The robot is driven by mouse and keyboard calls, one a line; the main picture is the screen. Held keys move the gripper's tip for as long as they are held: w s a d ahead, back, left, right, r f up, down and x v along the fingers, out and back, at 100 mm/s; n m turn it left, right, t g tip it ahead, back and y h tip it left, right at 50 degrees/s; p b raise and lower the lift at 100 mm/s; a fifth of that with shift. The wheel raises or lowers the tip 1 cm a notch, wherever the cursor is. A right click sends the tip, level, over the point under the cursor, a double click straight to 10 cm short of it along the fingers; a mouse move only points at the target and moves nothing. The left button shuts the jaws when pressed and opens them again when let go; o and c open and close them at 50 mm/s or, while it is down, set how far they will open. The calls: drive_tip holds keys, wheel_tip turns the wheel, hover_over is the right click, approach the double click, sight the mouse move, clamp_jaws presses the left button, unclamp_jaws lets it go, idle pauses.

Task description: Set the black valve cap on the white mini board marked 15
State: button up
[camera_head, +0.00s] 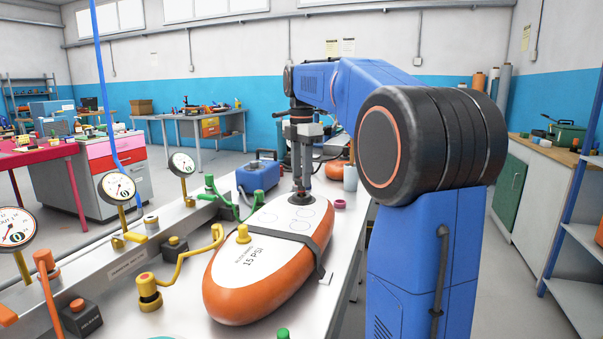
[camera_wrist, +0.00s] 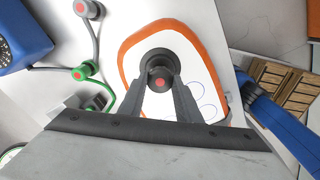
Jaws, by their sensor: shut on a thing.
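The white mini board (camera_head: 240,267) has an orange rim, a dark strap across it and the print "15 PSI". It lies on the metal bench. My gripper (camera_head: 300,186) points down over the far end of the board. In the wrist view my gripper (camera_wrist: 161,88) is shut on the black valve cap (camera_wrist: 162,77), a dark round piece with a red dot on top. A wider dark disc (camera_wrist: 166,53) shows around the cap, low over the white face of the board (camera_wrist: 203,78). Whether the cap touches the board I cannot tell.
A yellow hose (camera_head: 190,257), a green hose (camera_head: 222,196) and several gauges line the left side. A blue box (camera_head: 258,176) sits behind. A magenta ring (camera_head: 340,204) lies right of the board.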

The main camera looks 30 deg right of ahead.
drive_tip(key=shift+f, duration=1)
drive_tip(key=o, duration=1.1)
wheel_tip(320, 180, up, 17)
drive_tip(key=shift+r, duration=0.2)
